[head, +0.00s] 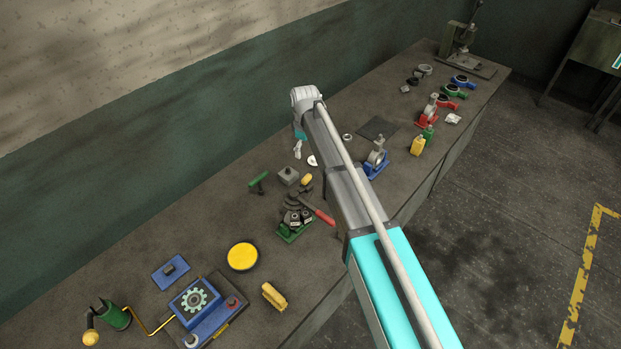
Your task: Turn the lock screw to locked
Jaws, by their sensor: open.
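No lock screw can be made out for sure in the head view. A dark valve-like casting (298,216) sits on a green base (291,236) near the middle of the bench, with a red handle (323,216) at its right. A blue-based fixture (376,163) holds a grey ring-shaped part, and a red-based fixture (429,112) stands farther along. My arm crosses the picture centre, and its wrist end is above the far side of the bench.
A blue box with a gear emblem (195,300), a yellow disc (242,256) and a yellow brush-like block (274,296) lie at the near left. A dark mat (377,128) lies clear.

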